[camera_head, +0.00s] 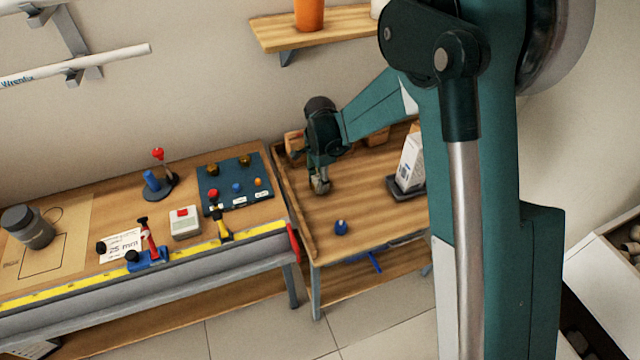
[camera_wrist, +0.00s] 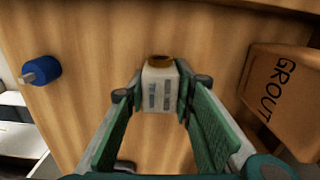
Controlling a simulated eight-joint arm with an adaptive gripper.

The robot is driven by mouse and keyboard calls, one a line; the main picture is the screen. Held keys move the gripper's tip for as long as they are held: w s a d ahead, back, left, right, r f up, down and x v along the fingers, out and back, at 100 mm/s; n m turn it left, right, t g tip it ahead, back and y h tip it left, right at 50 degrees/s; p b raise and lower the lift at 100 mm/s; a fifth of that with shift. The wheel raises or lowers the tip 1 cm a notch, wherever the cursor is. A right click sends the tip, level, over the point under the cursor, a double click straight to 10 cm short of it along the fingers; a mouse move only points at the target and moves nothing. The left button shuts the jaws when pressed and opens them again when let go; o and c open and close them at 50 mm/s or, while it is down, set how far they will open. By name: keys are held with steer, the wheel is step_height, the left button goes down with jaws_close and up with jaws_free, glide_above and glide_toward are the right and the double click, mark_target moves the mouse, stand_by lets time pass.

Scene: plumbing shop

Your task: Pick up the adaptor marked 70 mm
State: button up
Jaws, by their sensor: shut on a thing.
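My gripper (camera_head: 319,188) is low over the right wooden table, pointing down. In the wrist view its two green fingers (camera_wrist: 160,95) are closed on the sides of a small pale block (camera_wrist: 159,90) with a brown round top. Two dark marks show on the block's face, too small to read, so I cannot tell whether it is marked 70 mm. I cannot tell whether it touches the table. A blue fitting (camera_head: 341,228) with a pale metal end lies on the same table; it also shows in the wrist view (camera_wrist: 40,71).
A box marked GROUT (camera_wrist: 282,88) stands close to the right of my gripper in the wrist view. A white carton (camera_head: 411,163) stands on a dark tray at the right. The table's front is mostly clear.

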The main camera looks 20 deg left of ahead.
step_height(320, 180, up, 9)
steer(key=shift+p, duration=0.6)
stand_by(0.4)
